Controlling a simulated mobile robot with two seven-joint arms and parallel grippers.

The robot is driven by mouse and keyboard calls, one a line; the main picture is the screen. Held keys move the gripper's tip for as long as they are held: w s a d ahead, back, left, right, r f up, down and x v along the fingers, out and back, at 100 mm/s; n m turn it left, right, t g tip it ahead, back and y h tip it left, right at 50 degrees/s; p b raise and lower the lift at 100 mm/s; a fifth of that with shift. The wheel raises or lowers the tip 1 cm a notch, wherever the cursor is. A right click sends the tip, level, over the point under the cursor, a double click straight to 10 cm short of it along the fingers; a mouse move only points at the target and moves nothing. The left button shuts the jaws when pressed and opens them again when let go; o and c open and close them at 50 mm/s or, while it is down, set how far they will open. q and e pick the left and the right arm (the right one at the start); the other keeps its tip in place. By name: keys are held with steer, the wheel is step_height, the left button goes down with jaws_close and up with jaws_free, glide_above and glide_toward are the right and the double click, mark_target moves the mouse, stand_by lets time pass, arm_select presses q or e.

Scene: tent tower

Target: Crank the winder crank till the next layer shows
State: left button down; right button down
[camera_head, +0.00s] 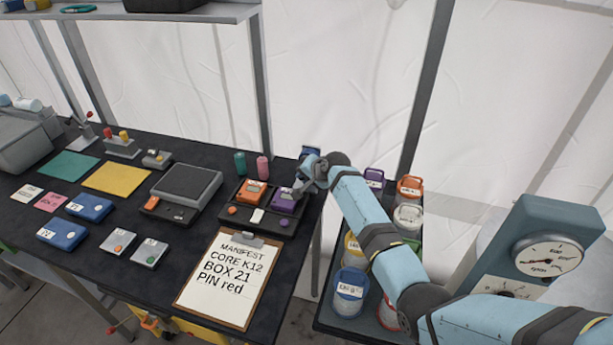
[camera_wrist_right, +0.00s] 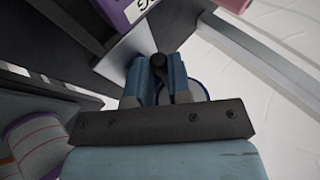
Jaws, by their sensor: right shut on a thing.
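My right gripper (camera_head: 308,180) is at the right end of the black table, beside the purple-topped box unit. In the right wrist view its two blue fingers (camera_wrist_right: 160,85) are closed around a dark knob (camera_wrist_right: 158,66), which looks like the winder crank's handle. A round blue-rimmed part (camera_wrist_right: 196,90) shows just behind the fingers. In the head view a small blue body (camera_head: 310,153) shows behind the gripper, probably the winder; the gripper and arm hide most of it. I cannot see which layer it shows. My left gripper is not in view.
A clipboard manifest (camera_head: 222,277) lies at the table's front. The orange-and-purple unit (camera_head: 260,218) stands close to my right gripper. Several canisters (camera_head: 350,290) crowd a tray below my right arm. A gauge box (camera_head: 553,232) stands at right.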

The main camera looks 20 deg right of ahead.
steer(key=shift+w+a+t+y+b, duration=0.1)
steer(key=shift+t+y+b, duration=0.35)
steer(key=shift+t+y, duration=0.05)
steer(key=shift+m, duration=0.3)
steer(key=c, duration=1.1)
jaws_free()
steer(key=shift+o, duration=0.2)
steer(key=v, duration=1.3)
steer(key=shift+s+d, duration=0.25)
steer(key=shift+s, duration=0.05)
steer(key=shift+r, duration=0.1)
